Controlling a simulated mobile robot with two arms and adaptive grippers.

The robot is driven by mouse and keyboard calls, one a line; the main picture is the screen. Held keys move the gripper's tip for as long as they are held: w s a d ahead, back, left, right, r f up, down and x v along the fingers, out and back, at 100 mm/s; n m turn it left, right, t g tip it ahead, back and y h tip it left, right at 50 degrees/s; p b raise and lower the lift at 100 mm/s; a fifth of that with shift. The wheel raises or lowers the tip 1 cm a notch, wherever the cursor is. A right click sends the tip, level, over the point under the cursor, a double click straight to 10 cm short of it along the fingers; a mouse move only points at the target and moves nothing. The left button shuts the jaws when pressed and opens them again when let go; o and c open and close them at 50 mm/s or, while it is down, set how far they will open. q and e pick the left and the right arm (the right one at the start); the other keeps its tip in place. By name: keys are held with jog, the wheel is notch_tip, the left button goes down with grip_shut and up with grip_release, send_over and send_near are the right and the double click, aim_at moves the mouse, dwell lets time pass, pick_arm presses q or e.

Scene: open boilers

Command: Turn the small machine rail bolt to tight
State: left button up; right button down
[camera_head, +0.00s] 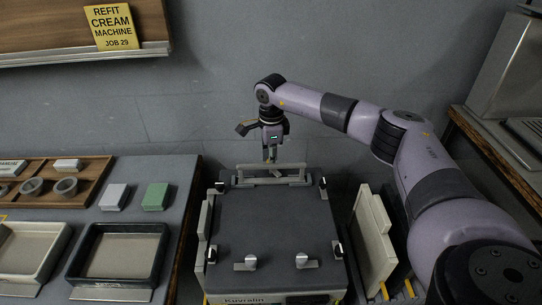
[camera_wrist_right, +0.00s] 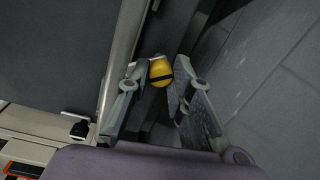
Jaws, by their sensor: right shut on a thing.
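The small machine (camera_head: 272,225) has a flat dark top and a pale rail (camera_head: 272,170) along its back edge. My right gripper (camera_head: 270,154) points down over the middle of this rail. In the right wrist view, the gripper's two fingers (camera_wrist_right: 160,80) lie either side of a yellow piece with a black band (camera_wrist_right: 161,68), and the gripper is shut on it. I cannot tell whether this piece is the rail bolt; its lower end is hidden. Several black-and-white clips, including one at the front (camera_head: 302,261), sit around the machine's top. My left gripper is out of view.
Pale panels lean at the machine's right (camera_head: 373,235) and left (camera_head: 203,245). A left bench holds trays (camera_head: 118,229), a white block (camera_head: 113,197) and a green block (camera_head: 155,196). A yellow job sign (camera_head: 112,27) hangs above. The wall is close behind the gripper.

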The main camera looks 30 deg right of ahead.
jog(key=m+p, duration=0.1)
jog(key=m, duration=0.6)
jog(key=shift+w+r, duration=0.1)
dwell(0.5)
jog(key=c, duration=1.4)
grip_release()
jog(key=shift+a+r, duration=0.15)
jog(key=shift+r, duration=3.8)
